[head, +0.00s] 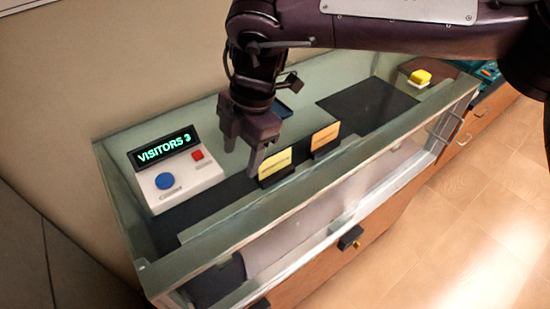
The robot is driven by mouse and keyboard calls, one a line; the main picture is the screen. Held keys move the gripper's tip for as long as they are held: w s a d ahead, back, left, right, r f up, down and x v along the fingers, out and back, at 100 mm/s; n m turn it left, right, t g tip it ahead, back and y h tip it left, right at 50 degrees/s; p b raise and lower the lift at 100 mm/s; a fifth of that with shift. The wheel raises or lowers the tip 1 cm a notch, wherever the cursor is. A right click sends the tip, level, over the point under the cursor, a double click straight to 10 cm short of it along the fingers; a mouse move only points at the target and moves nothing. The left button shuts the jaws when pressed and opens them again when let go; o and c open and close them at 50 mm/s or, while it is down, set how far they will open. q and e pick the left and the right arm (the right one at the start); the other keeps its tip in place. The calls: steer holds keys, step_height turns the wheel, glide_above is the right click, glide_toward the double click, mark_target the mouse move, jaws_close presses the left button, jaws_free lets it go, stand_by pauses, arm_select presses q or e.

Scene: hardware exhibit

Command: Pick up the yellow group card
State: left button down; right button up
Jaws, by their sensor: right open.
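The yellow group card (275,165) stands upright in a dark holder inside the glass-sided case, in the middle of the head view. My right gripper (242,158) hangs over the case from above, its arm coming in from the right. Its two fingers are apart with nothing seen between them. In the picture the fingers are just left of the yellow card; I cannot tell the exact gap in depth. My left gripper is not in view.
An orange card (325,137) stands right of the yellow one. A white counter box (178,180) reading "VISITORS 3", with blue and red buttons, is at left. A yellow button block (420,77) is at far right. The case's front rim (300,205) runs in front of the cards.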

mark_target(274, 173)
steer(key=d, duration=0.2)
steer(key=w+d+h, duration=0.1)
steer(key=w+d+m+h, duration=0.1)
steer(key=d, duration=0.1)
steer(key=shift+d+r+t, duration=0.15)
steer(key=shift+d+t, duration=0.15)
steer(key=shift+f, duration=0.3)
steer(key=f+p, duration=0.1)
steer(key=f, duration=0.2)
steer(key=f+p, duration=0.2)
steer(key=f, duration=0.1)
steer(key=shift+w+d+f, duration=0.1)
steer(key=shift+w+f, duration=0.05)
steer(key=shift+w, duration=0.05)
steer(key=shift+f, duration=0.3)
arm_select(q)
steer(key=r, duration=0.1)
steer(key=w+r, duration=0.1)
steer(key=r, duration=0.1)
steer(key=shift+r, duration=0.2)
arm_select(e)
steer(key=c, duration=1.1)
steer(key=shift+o, duration=0.2)
steer(key=shift+r, duration=0.1)
